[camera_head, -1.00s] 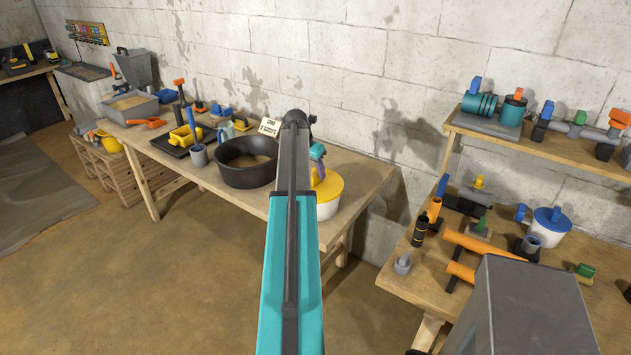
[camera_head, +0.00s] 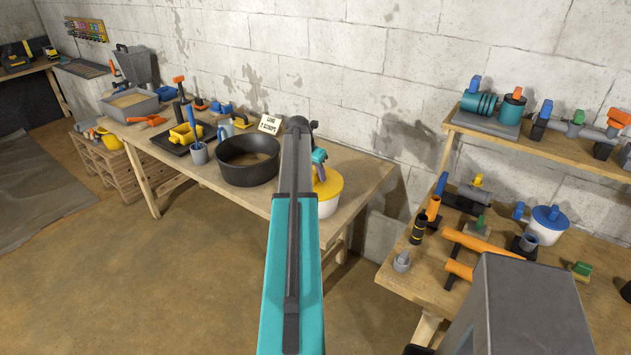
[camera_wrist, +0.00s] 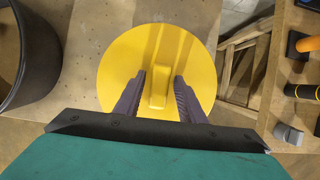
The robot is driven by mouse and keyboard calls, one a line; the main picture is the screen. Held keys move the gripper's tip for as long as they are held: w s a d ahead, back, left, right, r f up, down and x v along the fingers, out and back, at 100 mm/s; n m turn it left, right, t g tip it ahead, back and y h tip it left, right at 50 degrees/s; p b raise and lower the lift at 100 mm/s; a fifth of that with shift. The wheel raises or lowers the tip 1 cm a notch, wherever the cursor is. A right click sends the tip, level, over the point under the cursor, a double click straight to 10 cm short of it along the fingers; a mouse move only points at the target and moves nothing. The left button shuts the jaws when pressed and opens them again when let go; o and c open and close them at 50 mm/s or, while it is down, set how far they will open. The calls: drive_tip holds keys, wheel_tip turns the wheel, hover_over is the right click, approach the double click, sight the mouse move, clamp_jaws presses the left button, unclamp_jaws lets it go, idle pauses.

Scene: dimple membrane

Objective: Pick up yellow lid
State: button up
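The yellow lid (camera_head: 328,188) sits on a white bucket (camera_head: 329,208) at the right end of the wooden table, partly hidden behind my arm in the head view. In the wrist view the round yellow lid (camera_wrist: 117,78) fills the middle, with a raised yellow handle bar (camera_wrist: 158,88) across its centre. My gripper (camera_wrist: 162,76) is open, its two dark fingers apart above the lid. The handle lies between the finger lines. I cannot tell how far the fingertips are above the lid, and they do not visibly touch the handle.
A large black tub (camera_head: 247,162) stands left of the bucket on the table (camera_head: 238,195). A small sign (camera_head: 270,124) stands behind it. A second workbench (camera_head: 425,270) with pipes and a blue-lidded white bucket (camera_head: 543,228) is at the right.

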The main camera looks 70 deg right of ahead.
sight(315, 171)
clamp_jaws()
drive_tip(key=shift+r, duration=0.2)
drive_tip(key=shift+r+b, duration=0.9)
drive_tip(key=shift+r, duration=0.5)
drive_tip(key=shift+s+a+r, duration=0.15)
drive_tip(key=shift+s, duration=0.1)
drive_tip(key=s+a+r+b, duration=0.1)
drive_tip(key=s+a+b, duration=0.3)
drive_tip(key=s+a, duration=0.5)
drive_tip(key=shift+s+a+r, duration=0.15)
drive_tip(key=shift+s+r, duration=0.15)
drive_tip(key=shift+s, duration=1.35)
drive_tip(key=shift+r, duration=0.1)
drive_tip(key=shift+r+p, duration=1.7)
drive_tip(key=shift+r, duration=0.2)
